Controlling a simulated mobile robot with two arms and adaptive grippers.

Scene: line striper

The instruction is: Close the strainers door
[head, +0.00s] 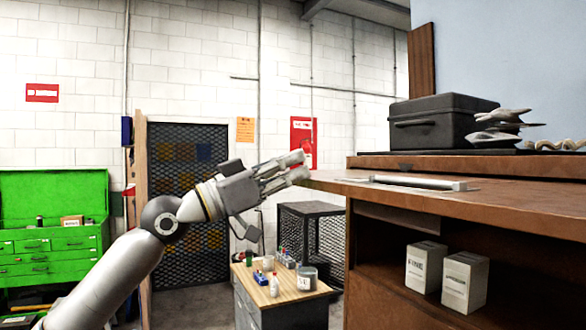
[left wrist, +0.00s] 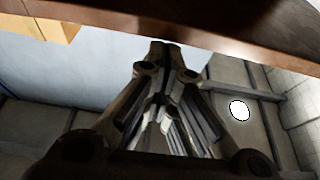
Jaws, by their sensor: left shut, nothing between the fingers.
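A brown wooden panel (head: 420,193) juts out level above an open compartment in the cabinet at the right. A long pale metal handle or strip lies on its top face. It looks like a raised flap door, but its hinge is not clear. White boxes (head: 425,266) stand inside the compartment. My left gripper (head: 300,166) is shut and empty, pointing right near the panel's left end. In the left wrist view, a brown wooden edge (left wrist: 200,22) crosses above the closed fingers (left wrist: 168,55). I cannot tell whether they touch. My right gripper is not in view.
A black case (head: 440,122) and grey objects sit on the higher counter. A low cabinet (head: 275,292) with bottles and jars stands below my left arm. A black mesh cage (head: 325,235) stands behind it. A green tool chest (head: 50,235) is far left.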

